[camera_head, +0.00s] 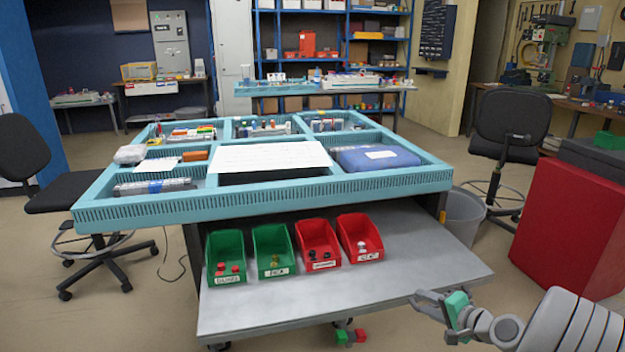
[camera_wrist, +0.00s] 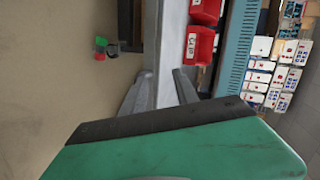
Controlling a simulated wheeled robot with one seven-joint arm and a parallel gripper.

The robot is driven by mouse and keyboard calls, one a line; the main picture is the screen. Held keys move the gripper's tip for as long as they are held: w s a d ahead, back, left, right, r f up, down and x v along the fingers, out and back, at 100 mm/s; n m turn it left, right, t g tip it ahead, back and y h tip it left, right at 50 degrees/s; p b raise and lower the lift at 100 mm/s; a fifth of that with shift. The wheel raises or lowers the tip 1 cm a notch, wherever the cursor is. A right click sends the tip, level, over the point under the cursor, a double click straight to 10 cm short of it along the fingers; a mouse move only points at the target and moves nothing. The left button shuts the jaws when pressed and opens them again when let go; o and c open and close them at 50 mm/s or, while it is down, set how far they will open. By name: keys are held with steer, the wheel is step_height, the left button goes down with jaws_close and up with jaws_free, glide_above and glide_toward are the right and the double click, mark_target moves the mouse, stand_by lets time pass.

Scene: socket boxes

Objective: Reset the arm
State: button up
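My gripper (camera_head: 428,302) is at the lower right in the head view, beside the right front part of the grey shelf (camera_head: 300,312). In the wrist view my gripper (camera_wrist: 162,88) shows two grey fingers apart with nothing between them. On the shelf stand two green bins, the left one (camera_head: 225,248) with red pieces and the other (camera_head: 273,245) with small pieces. To their right are two red bins, one (camera_head: 316,238) with dark pieces and one (camera_head: 359,232) with pale pieces. My gripper is apart from all of them.
A blue divided tray table (camera_head: 270,202) holds parts and a white sheet above the shelf. A red cabinet (camera_head: 572,225) stands at the right, with a bin (camera_head: 463,215) and chair (camera_head: 510,125) behind. Red and green blocks (camera_head: 350,336) show low by the shelf's front edge.

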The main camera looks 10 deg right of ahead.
steer(key=s+a+r+n+g+p, duration=0.25)
steer(key=a+r+n+p, duration=0.2)
steer(key=a+r, duration=0.45)
steer(key=s+a+r+n+g+p, duration=0.1)
steer(key=a+r+n+g+p, duration=0.4)
steer(key=a, duration=0.6)
steer(key=s+a+r+n+g+h+p, duration=0.1)
steer(key=s+a+r+n+p, duration=0.1)
steer(key=s+a+r+p, duration=0.2)
steer(key=s+a+r+n+h+p, duration=0.1)
steer(key=s+a+r+p, duration=0.3)
steer(key=s+r, duration=0.3)
steer(key=s, duration=0.3)
steer(key=shift+r+n+g+h, duration=0.25)
steer(key=shift+n+g+h, duration=0.1)
steer(key=shift+h, duration=0.05)
